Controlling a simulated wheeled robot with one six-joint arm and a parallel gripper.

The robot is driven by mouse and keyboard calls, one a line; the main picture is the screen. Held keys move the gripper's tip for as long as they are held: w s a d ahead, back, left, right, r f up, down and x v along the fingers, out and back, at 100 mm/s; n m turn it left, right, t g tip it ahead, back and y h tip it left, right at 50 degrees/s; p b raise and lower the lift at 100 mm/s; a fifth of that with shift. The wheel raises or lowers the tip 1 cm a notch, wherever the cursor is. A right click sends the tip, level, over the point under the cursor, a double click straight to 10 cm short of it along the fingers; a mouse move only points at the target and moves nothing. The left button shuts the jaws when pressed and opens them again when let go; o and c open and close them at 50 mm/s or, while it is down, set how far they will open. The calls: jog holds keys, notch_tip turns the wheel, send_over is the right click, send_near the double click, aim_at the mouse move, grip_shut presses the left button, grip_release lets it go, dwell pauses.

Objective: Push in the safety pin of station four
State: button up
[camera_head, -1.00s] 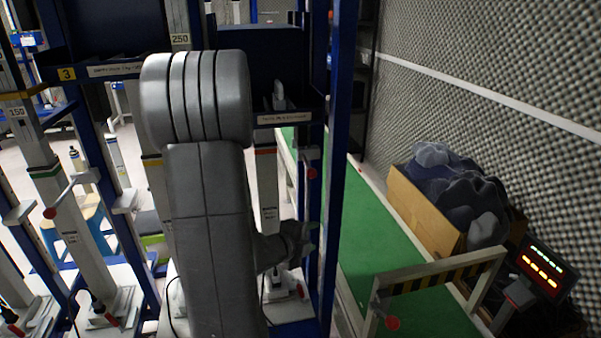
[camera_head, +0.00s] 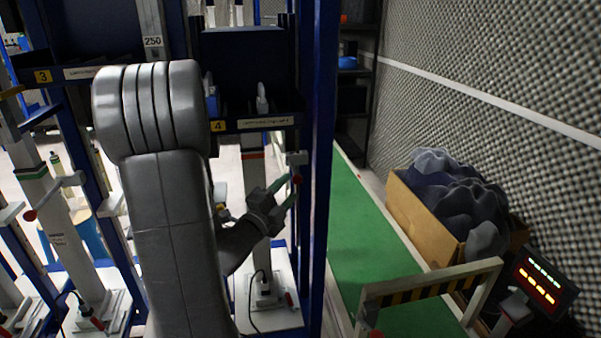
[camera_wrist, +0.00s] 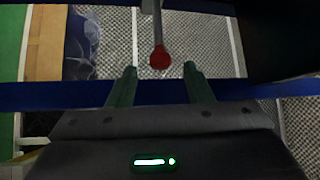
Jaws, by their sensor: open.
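Station four carries a yellow number 4 label (camera_head: 218,126) and a pale upright column (camera_head: 254,200). A red ball (camera_head: 297,179) sits below a small grey block at the column's right. In the wrist view a red ball (camera_wrist: 160,58) ends a grey rod, just beyond and between my fingertips. A small red-ended part (camera_head: 288,299) is low at the column's base. I cannot tell which red part is the safety pin. My gripper (camera_head: 288,190) is open and empty beside the upper red ball; its green fingers (camera_wrist: 160,84) show apart, with no clear contact.
A blue rack post (camera_head: 318,150) stands just right of the red ball. Station three's column and crank (camera_head: 60,190) are at left.

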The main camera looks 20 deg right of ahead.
aim_at(292, 165)
jog(key=p+x, duration=0.1)
jog(key=x, duration=0.6)
jog(key=shift+d, duration=0.1)
grip_shut()
